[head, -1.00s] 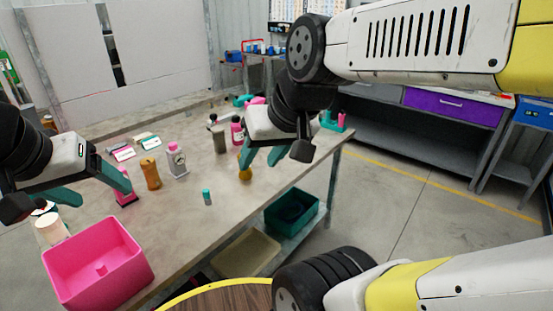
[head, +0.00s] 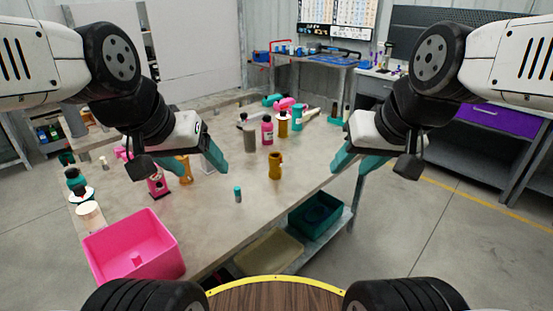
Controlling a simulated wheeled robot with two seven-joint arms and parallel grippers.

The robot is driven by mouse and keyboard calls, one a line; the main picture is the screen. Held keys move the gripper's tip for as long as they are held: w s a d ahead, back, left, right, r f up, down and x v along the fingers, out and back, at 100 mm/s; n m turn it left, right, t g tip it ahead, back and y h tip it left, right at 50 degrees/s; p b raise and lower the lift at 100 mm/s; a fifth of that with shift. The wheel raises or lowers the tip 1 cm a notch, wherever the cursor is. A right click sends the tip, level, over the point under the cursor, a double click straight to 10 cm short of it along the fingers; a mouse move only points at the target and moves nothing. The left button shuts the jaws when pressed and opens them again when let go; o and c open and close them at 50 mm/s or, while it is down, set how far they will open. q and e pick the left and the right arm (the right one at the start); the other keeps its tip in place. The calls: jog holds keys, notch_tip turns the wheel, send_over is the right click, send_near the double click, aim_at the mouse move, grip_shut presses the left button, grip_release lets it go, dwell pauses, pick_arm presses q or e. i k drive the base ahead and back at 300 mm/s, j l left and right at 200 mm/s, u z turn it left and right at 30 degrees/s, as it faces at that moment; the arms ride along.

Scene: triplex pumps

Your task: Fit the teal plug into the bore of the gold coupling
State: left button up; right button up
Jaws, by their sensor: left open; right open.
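The teal plug (head: 238,194) is a small cylinder standing upright near the front edge of the grey table. The gold coupling (head: 275,165) stands upright behind it and to its right, apart from it. Its bore cannot be made out at this size. My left gripper (head: 198,168) has teal fingers, is open and empty, and hangs over the table to the left of the plug and coupling. My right gripper (head: 352,168) is open and empty, at the table's right edge, clear of the coupling.
A pink bin (head: 135,250) stands at the table's front left. An amber bottle (head: 185,170) and a pink-black item (head: 158,186) stand near my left gripper. A pink bottle (head: 267,131) and a grey cylinder (head: 250,138) stand behind the coupling. The tabletop around the plug is clear.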

aim_at(275, 172)
jog(key=i+l+u, duration=0.1)
jog(key=l+u, duration=0.15)
jog(key=u, duration=0.25)
jog(key=i+l+u, duration=0.1)
jog(key=l+u, duration=0.15)
jog(key=u, duration=0.2)
jog(key=l+u, duration=0.3)
jog(key=u, duration=0.2)
